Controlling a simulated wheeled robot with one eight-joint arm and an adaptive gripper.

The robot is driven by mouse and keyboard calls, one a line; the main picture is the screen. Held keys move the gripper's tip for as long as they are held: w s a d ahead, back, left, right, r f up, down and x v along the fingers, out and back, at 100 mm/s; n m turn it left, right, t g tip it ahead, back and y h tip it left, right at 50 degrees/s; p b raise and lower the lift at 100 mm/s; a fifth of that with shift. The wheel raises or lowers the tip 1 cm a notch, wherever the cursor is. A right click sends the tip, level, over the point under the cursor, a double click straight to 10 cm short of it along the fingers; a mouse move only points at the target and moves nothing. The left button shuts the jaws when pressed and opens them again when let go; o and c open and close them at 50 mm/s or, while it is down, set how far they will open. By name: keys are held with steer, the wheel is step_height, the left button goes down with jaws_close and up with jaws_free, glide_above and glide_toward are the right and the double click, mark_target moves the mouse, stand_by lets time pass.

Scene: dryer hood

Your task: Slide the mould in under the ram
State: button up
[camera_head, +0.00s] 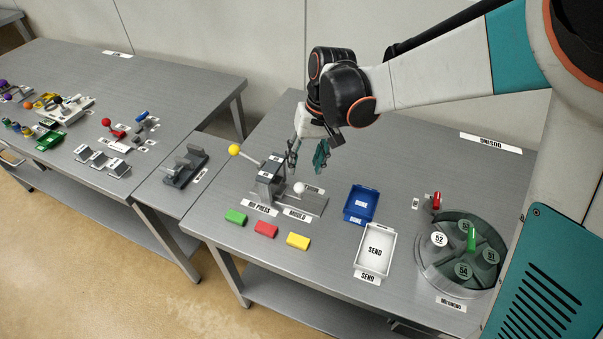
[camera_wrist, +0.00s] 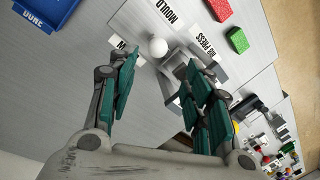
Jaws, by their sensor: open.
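The press (camera_head: 268,180) is a grey block with a lever ending in a yellow ball (camera_head: 234,149). A white ball knob (camera_head: 299,187), by the MOULD label (camera_head: 297,214), stands just right of the press on a grey base plate (camera_head: 314,207). I take it to be the mould's knob; the mould body is hard to make out. My gripper (camera_head: 306,160) is open and empty, pointing down above and behind the knob. In the wrist view the white knob (camera_wrist: 158,47) shows beyond and between the two teal fingers, seemingly not touched. The ram is not clearly visible.
Green (camera_head: 236,217), red (camera_head: 265,229) and yellow (camera_head: 298,241) blocks lie in front of the press. A blue tray (camera_head: 361,205), a white SEND tray (camera_head: 390,247) and a round turntable (camera_head: 428,270) stand to the right. The table behind the blue tray is clear.

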steer(key=shift+w+d+r, duration=0.1)
steer(key=shift+d+r, duration=0.05)
steer(key=shift+r, duration=0.7)
steer(key=shift+d+r, duration=0.15)
steer(key=shift+r, duration=0.65)
